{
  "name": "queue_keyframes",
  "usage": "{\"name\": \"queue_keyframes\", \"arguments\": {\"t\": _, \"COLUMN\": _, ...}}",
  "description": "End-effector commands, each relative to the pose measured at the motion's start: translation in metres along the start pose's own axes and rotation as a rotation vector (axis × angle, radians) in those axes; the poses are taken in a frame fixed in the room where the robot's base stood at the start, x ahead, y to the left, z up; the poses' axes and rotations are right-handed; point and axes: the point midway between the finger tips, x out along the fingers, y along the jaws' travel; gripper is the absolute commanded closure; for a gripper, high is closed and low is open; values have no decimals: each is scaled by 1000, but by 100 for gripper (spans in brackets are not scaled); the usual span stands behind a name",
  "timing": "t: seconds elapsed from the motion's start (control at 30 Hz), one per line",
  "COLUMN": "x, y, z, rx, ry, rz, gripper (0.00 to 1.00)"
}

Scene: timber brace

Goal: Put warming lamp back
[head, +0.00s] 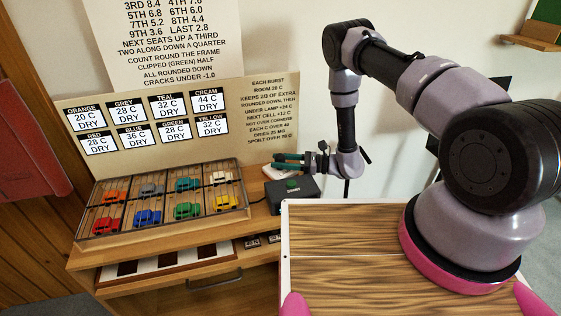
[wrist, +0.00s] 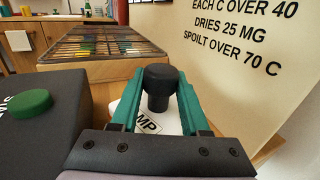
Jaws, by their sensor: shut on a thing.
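My gripper (head: 277,161) is beside the back wall, its teal fingers pointing left. In the wrist view its fingers are shut on a black, round-headed piece with a narrower stem, which I take to be the warming lamp (wrist: 159,76). A white pad (wrist: 140,113) with a label ending in "MP" lies directly below it; the pad also shows in the head view (head: 275,173). I cannot tell whether the lamp touches the pad. The lamp is too small to make out in the head view.
A dark box (head: 305,194) with a green button (wrist: 29,103) stands next to the pad. A gridded wooden rack (head: 167,161) of several toy cars is to the left. A printed board (head: 262,125) rises close behind. A wood-grained top (head: 345,285) lies in front.

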Motion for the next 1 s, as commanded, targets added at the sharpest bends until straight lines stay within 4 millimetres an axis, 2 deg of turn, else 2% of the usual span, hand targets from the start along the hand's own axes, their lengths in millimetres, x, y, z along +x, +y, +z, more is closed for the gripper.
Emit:
{"name": "queue_keyframes", "arguments": {"t": 0.17, "x": 0, "y": 0, "z": -2, "rx": 2, "ry": -1, "rz": -1, "gripper": 100}}
{"name": "queue_keyframes", "arguments": {"t": 0.2, "x": 0, "y": 0, "z": -3, "rx": 2, "ry": -1, "rz": -1, "gripper": 47}}
{"name": "queue_keyframes", "arguments": {"t": 0.23, "x": 0, "y": 0, "z": -3, "rx": 2, "ry": -1, "rz": -1, "gripper": 42}}
{"name": "queue_keyframes", "arguments": {"t": 0.6, "x": 0, "y": 0, "z": 1, "rx": 0, "ry": 0, "rz": 0, "gripper": 42}}
{"name": "queue_keyframes", "arguments": {"t": 0.77, "x": -23, "y": -2, "z": 0, "rx": 2, "ry": -1, "rz": -7, "gripper": 42}}
{"name": "queue_keyframes", "arguments": {"t": 1.0, "x": -73, "y": -2, "z": 0, "rx": 2, "ry": -1, "rz": -8, "gripper": 42}}
